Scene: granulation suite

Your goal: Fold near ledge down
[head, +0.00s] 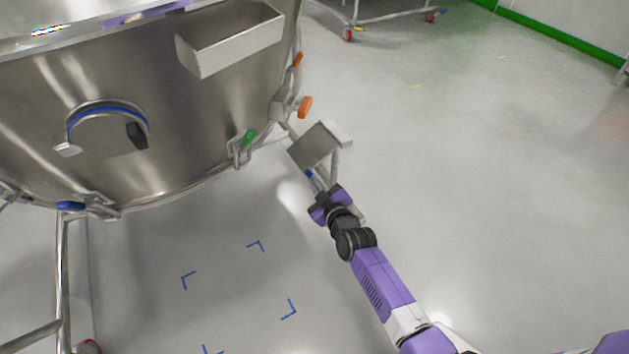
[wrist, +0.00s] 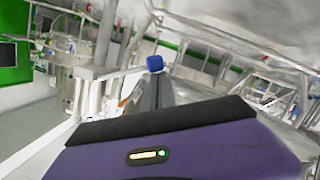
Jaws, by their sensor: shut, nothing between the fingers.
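A small grey metal ledge (head: 314,146) with a pale right edge juts out at the right side of the big steel vessel, on pale bars. It looks tilted, and I cannot tell its exact angle. My gripper (head: 310,176) is just below the ledge in the head view, close to its lower edge. I cannot tell whether they touch. The gripper is shut and empty. In the wrist view the closed fingers end in a blue tip (wrist: 155,63), and the ledge is not clearly identifiable there.
The steel vessel (head: 190,110) fills the upper left, with a box-like metal tray (head: 232,45) on its wall. Orange handles (head: 305,107) and a green one (head: 249,138) stick out near the ledge. A wheeled frame (head: 385,22) stands behind. Floor to the right is clear.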

